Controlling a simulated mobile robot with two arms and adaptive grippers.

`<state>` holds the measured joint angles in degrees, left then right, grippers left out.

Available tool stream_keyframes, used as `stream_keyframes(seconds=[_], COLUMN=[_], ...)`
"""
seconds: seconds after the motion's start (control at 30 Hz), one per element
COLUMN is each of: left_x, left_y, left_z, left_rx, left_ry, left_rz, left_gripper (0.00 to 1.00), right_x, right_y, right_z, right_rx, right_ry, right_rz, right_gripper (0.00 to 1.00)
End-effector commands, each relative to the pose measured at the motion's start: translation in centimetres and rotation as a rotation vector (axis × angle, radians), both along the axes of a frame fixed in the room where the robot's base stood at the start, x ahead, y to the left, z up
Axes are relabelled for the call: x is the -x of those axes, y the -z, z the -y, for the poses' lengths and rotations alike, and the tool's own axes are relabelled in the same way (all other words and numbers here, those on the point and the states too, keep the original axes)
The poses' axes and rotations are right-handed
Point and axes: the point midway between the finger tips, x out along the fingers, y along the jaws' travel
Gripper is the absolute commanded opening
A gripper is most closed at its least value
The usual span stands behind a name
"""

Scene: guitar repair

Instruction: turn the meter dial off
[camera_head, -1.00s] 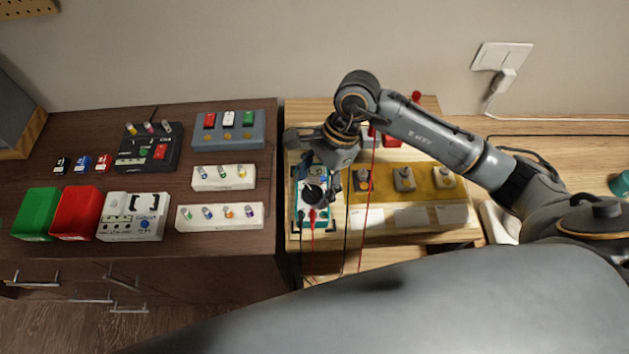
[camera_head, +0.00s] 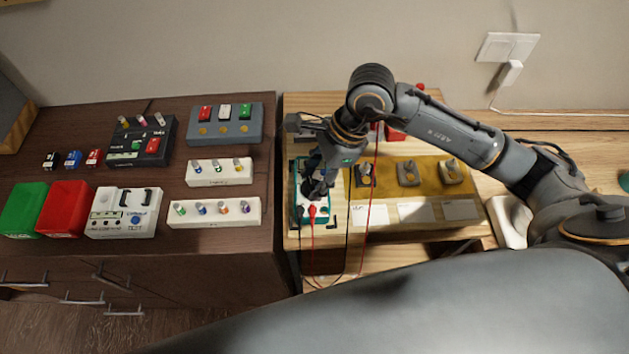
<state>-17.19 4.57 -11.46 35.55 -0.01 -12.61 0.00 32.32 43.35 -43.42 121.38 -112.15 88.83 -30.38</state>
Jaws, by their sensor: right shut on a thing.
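The meter (camera_head: 300,215) is a small teal and white box near the left end of the light wooden table. Red and black leads come out of its front end. My right gripper (camera_head: 314,192) points down over the meter and is shut on its dial. The dial itself is mostly hidden under the fingers, so its setting cannot be read. My left gripper is not in view.
The leads hang over the table's front edge. The dark cabinet (camera_head: 230,245) at left carries coloured boxes (camera_head: 66,208) and switch panels (camera_head: 226,122).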

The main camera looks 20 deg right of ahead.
Motion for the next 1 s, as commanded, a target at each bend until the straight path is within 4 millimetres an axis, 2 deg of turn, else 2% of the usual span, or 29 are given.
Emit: stream_keyframes(seconds=[0.03, 0.1, 0.4, 1.0], left_x=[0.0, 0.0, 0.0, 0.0], left_y=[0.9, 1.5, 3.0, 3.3], left_z=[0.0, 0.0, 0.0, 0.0], left_rx=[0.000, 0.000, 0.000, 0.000], left_ry=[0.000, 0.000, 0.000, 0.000], left_rz=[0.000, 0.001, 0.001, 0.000], left_gripper=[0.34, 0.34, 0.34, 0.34], right_x=[0.0, 0.0, 0.1, 0.1], right_y=[0.4, 0.4, 0.2, 0.0], right_z=[0.0, 0.0, 0.0, 0.0], right_rx=[0.000, -0.001, 0.000, 0.000], right_ry=[0.031, 0.079, 0.230, 0.282], right_rz=[0.004, 0.003, 0.002, 0.000], right_gripper=[0.10, 0.10, 0.10, 0.10])
